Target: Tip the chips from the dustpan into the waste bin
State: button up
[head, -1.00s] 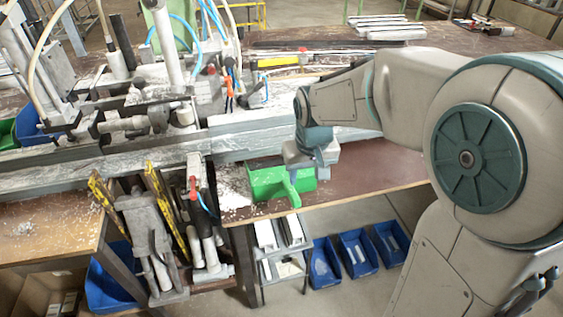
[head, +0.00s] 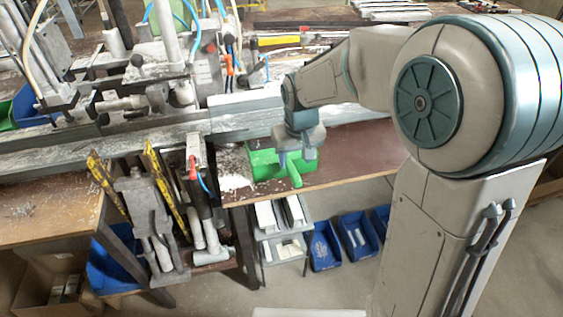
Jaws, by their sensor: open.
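The green dustpan (head: 268,172) lies on the brown bench top near its front edge, with its handle (head: 294,174) pointing toward the front. Pale chips (head: 233,168) lie on the bench just left of the pan. How many are inside the pan is hard to see. My gripper (head: 295,158) is open, pointing down at the pan's right part, just behind the handle. The fingertips partly overlap the pan, and I cannot tell whether they touch it. A blue bin (head: 112,262) stands under the bench at left. I cannot tell whether it is the waste bin.
Clamps and metal profiles fill the bench behind and left of the pan. Upright tools (head: 152,235) hang at the front, left of the pan. Small blue bins (head: 323,246) and a grey rack (head: 280,232) stand below. Bare bench top lies right of my gripper.

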aim_at(294, 171)
jog(key=f+b, duration=0.1)
jog(key=f, duration=0.1)
jog(key=f+b, duration=0.1)
jog(key=f, duration=0.1)
jog(key=w+f+b, duration=0.1)
jog(key=f+b, duration=0.1)
jog(key=shift+a+f, duration=0.15)
jog(key=shift+f, duration=0.25)
jog(key=shift+c, duration=0.4)
grip_shut()
notch_tip(294, 171, up, 12)
jog(key=p, duration=0.8)
jog(key=shift+r, duration=0.15)
